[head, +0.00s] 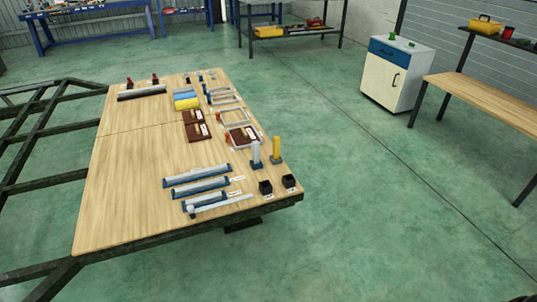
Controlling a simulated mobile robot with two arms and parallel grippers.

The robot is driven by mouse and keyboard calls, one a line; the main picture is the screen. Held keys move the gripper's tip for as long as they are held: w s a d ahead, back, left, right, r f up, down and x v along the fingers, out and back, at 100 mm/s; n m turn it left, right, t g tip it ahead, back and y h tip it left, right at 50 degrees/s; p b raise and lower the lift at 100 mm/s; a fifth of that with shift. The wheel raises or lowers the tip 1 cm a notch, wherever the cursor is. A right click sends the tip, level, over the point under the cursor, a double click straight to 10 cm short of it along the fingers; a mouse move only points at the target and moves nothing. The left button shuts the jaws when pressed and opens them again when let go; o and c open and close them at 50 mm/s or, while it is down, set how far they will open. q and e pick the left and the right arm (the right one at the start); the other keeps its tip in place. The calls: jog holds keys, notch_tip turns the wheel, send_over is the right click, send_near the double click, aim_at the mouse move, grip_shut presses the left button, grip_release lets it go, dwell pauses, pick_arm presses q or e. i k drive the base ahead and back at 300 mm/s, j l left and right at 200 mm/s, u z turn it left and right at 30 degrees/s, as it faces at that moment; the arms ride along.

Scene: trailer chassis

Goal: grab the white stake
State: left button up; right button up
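Two pale things could be the white stake, and I cannot tell which it is. One is a long thin whitish rod (224,204) lying near the front edge of the wooden board (125,205), with a rounded white end at its left. The other is a whitish upright post (256,151) on a dark blue base, left of a yellow upright post (276,148). Neither is held by anything in view. Neither of my grippers can be made out.
Blue-and-grey bars (197,172) lie behind the rod. Two small black boxes (265,187) stand at the board's right corner. Frames and brown plates fill the board's right side; its left side is bare. Dark chassis beams (35,183) extend left. Green floor (375,220) is clear at right.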

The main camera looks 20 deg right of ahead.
aim_at(255, 144)
jog(key=i+l+u, duration=0.15)
jog(key=i+l, duration=0.2)
jog(key=l, duration=0.3)
jog(key=i+l+u, duration=0.15)
jog(key=i+l, duration=0.15)
jog(key=l, duration=0.35)
jog(key=i+l+u, duration=0.15)
jog(key=i+l, duration=0.15)
jog(key=l, duration=0.4)
jog(key=i+l+u, duration=0.2)
jog(key=l, duration=0.55)
jog(key=i+l+u, duration=0.15)
jog(key=l, duration=0.6)
jog(key=i+l+u, duration=0.15)
jog(key=l, duration=0.65)
jog(key=i+l+u, duration=0.15)
jog(key=l, duration=0.65)
jog(key=l+u, duration=0.15)
jog(key=l, duration=0.65)
jog(key=i, duration=0.05)
